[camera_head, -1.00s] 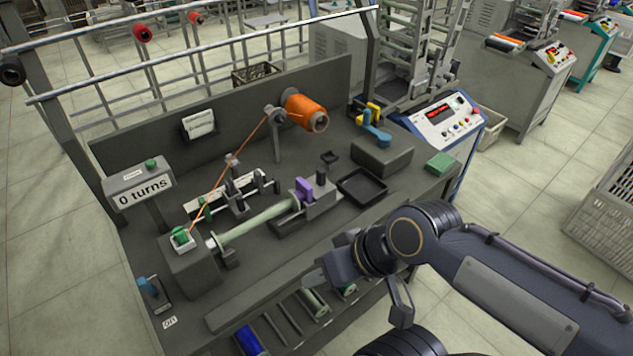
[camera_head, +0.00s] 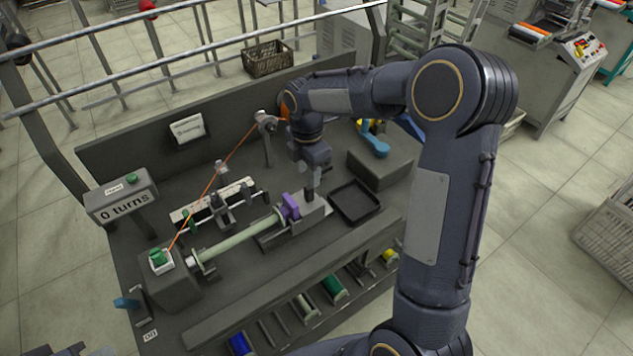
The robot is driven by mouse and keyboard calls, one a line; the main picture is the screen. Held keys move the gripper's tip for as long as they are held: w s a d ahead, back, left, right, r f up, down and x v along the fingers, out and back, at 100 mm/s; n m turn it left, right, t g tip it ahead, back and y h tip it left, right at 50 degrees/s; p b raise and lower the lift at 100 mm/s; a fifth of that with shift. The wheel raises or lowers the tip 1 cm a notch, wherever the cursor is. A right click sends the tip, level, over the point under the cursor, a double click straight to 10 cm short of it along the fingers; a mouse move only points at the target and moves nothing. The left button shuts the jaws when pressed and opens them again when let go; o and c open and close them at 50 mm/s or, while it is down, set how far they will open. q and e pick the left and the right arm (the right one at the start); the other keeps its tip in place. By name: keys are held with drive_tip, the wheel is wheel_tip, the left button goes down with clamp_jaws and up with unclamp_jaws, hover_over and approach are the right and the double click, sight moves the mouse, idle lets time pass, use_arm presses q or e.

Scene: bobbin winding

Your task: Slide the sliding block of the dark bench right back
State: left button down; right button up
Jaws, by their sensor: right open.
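The sliding block (camera_head: 312,211) of the dark bench (camera_head: 228,285) is a grey block on a short rail, with a purple part (camera_head: 290,206) on its left side. A pale green tube (camera_head: 240,239) lies between the purple part and the winder's left end; I see no clear gap at the purple part. My right gripper (camera_head: 313,183) points down, open, right above the block at its dark upright post. The fingertips are small and partly merge with the post, so I cannot tell whether they touch it. My left gripper does not show.
A black tray (camera_head: 354,202) lies just right of the block, and a grey box (camera_head: 380,167) stands behind it. An orange thread runs from the mostly hidden orange spool (camera_head: 285,104) to the green knob (camera_head: 158,257). A counter (camera_head: 122,200) reads "0 turns".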

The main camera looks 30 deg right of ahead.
sight(309, 187)
wheel_tip(309, 187, down, 7)
drive_tip(key=shift+f+p, duration=0.15)
drive_tip(key=shift+p, duration=0.15)
clamp_jaws()
idle(0.3)
